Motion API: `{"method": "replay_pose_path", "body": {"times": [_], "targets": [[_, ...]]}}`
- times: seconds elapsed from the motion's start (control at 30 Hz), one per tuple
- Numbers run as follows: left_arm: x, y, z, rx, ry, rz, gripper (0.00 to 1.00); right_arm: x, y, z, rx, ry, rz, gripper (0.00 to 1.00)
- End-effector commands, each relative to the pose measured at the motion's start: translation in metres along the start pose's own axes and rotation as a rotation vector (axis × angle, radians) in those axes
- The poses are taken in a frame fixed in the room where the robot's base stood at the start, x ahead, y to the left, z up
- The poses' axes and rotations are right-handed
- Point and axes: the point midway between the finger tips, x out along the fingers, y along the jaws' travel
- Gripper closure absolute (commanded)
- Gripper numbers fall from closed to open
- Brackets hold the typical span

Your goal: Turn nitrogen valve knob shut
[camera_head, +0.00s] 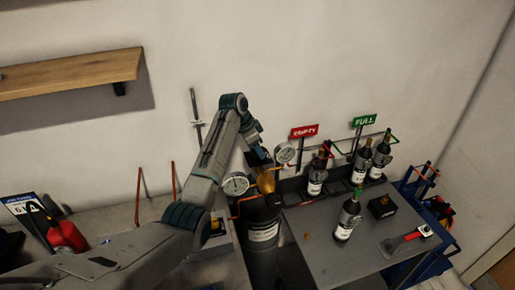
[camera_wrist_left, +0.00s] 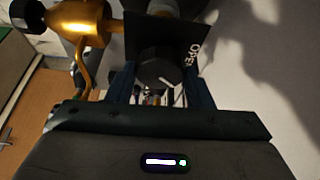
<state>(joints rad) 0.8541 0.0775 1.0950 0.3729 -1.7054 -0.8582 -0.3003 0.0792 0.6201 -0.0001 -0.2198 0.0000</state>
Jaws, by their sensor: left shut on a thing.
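The valve knob (camera_wrist_left: 158,66) is black and round with a white pointer line, in front of a dark plate (camera_wrist_left: 184,40) with "OPEN" lettering in the left wrist view. My left gripper (camera_wrist_left: 160,88) is shut on the knob, one finger on each side. In the head view my left gripper (camera_head: 258,156) reaches down to the brass regulator (camera_head: 266,182) on top of a dark cylinder (camera_head: 263,246). The knob is hidden there. Two round white gauges, one left (camera_head: 235,185) and one right (camera_head: 285,153), flank the regulator. My right gripper is not in view.
A grey table (camera_head: 325,262) right of the cylinder holds several dark bottles, a black box (camera_head: 382,206) and a red-handled tool (camera_head: 408,240). Red (camera_head: 304,131) and green (camera_head: 364,120) signs stand behind. A wooden shelf (camera_head: 70,73) is at upper left.

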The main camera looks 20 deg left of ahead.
Motion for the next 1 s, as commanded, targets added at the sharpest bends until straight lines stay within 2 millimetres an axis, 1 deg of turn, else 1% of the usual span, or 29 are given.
{"method": "replay_pose_path", "body": {"times": [0.03, 0.27, 0.6, 0.8, 1.0], "targets": [[-0.003, -0.003, -0.001, 0.041, 0.002, 0.011, 0.76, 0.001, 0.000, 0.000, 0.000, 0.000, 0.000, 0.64], [-0.002, -0.004, -0.001, 0.243, 0.003, 0.094, 0.76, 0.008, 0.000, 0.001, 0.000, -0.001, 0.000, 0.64], [-0.002, -0.006, -0.002, 0.529, 0.002, 0.210, 0.76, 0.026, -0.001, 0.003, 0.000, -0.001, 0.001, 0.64], [-0.002, -0.007, -0.003, 0.662, 0.002, 0.263, 0.76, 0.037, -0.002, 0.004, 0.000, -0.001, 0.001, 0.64], [-0.003, -0.008, -0.004, 0.751, 0.001, 0.299, 0.76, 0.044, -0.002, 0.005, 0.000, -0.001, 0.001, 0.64]]}}
